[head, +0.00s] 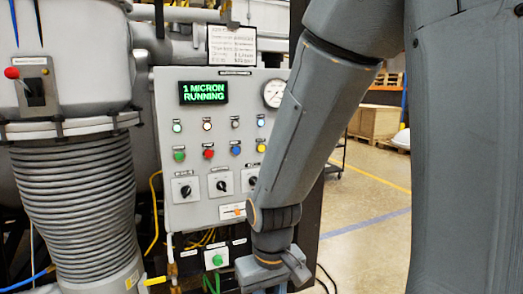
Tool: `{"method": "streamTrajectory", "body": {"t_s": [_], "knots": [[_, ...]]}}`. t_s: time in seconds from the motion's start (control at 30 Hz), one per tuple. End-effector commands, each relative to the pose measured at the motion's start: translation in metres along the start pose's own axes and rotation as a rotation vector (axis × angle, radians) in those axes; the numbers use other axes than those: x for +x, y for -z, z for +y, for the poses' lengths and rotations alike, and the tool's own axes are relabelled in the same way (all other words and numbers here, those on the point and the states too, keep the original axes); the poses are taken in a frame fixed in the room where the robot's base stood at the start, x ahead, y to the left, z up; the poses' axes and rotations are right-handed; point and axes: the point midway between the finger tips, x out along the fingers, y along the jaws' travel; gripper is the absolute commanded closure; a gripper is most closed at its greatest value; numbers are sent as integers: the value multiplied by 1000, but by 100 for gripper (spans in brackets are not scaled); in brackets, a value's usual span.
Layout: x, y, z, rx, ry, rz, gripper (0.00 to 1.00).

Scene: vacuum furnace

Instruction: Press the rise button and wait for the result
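A grey control panel (222,75) stands in the middle of the head view. Its display (203,92) reads "1 MICRON RUNNING" in green. Below are a row of small lamps, then green (179,156), red (209,153), blue (236,150) and yellow (261,147) buttons, and dark rotary switches. A small box under the panel carries a green button (217,260). The labels are too small to read, so I cannot tell which is the rise button. My gripper (272,284) hangs at the bottom edge, right of the small box; its fingers are cut off.
A large ribbed bellows (75,205) stands close at left, with a red-knobbed switch (35,82) above it. A round gauge (273,94) sits at the panel's upper right. Cables hang below the panel. Open floor (365,215) lies to the right, with wooden crates (375,121) behind.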

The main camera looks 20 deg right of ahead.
Motion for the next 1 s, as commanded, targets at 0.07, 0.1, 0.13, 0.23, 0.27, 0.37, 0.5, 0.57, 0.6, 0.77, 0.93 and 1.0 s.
{"method": "streamTrajectory", "body": {"t_s": [0.07,0.1,0.13,0.23,0.27,0.37,0.5,0.57,0.6,0.77,0.93,1.0], "knots": [[0,0,0,0,0,0,91],[0,0,0,0,0,0,98],[0,0,0,0,0,0,100],[0,0,0,0,0,0,100],[0,0,0,0,0,0,100],[0,0,0,0,0,0,100],[0,0,0,0,0,0,100],[0,0,0,0,0,0,100],[0,0,0,0,0,0,100],[0,0,0,0,0,0,100],[0,0,0,0,0,0,100],[0,0,0,0,0,0,100]]}}
